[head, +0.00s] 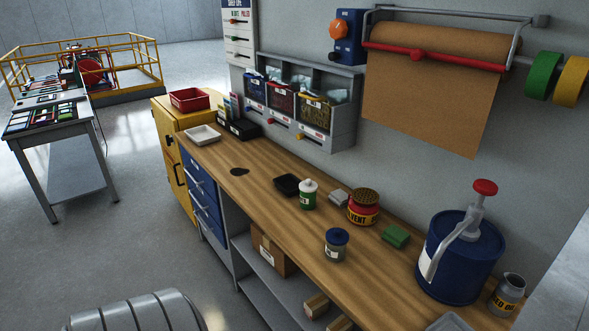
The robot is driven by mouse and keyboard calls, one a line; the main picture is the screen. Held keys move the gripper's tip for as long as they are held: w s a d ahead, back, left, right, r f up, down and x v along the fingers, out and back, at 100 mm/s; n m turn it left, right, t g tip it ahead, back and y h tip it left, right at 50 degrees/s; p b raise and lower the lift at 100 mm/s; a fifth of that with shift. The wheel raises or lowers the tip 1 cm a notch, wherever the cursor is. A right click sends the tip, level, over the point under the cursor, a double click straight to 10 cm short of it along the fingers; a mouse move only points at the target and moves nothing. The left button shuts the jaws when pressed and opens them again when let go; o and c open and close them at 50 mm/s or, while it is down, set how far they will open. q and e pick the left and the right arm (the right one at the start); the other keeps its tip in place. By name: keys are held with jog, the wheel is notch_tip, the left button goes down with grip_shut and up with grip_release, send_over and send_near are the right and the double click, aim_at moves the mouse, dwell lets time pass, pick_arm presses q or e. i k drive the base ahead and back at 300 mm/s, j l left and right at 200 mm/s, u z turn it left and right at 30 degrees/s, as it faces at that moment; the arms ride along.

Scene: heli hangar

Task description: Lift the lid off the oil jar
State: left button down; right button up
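A small grey jar with a blue lid (336,243) stands upright near the front edge of the wooden workbench (290,226). The lid sits on top of the jar. A label shows on the jar's side, but it is too small to read. A grey open-topped can (507,294) with a yellow label ending in "OIL" stands at the bench's right end. Neither of my grippers is in view.
A green bottle with a white top (308,196), black tray (286,185), red-and-yellow vent can (363,208), green block (395,237) and blue pump container (460,258) surround the jar. A paper roll (435,85) hangs above.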

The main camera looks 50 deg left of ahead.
aim_at(334, 237)
jog(key=u, duration=1.35)
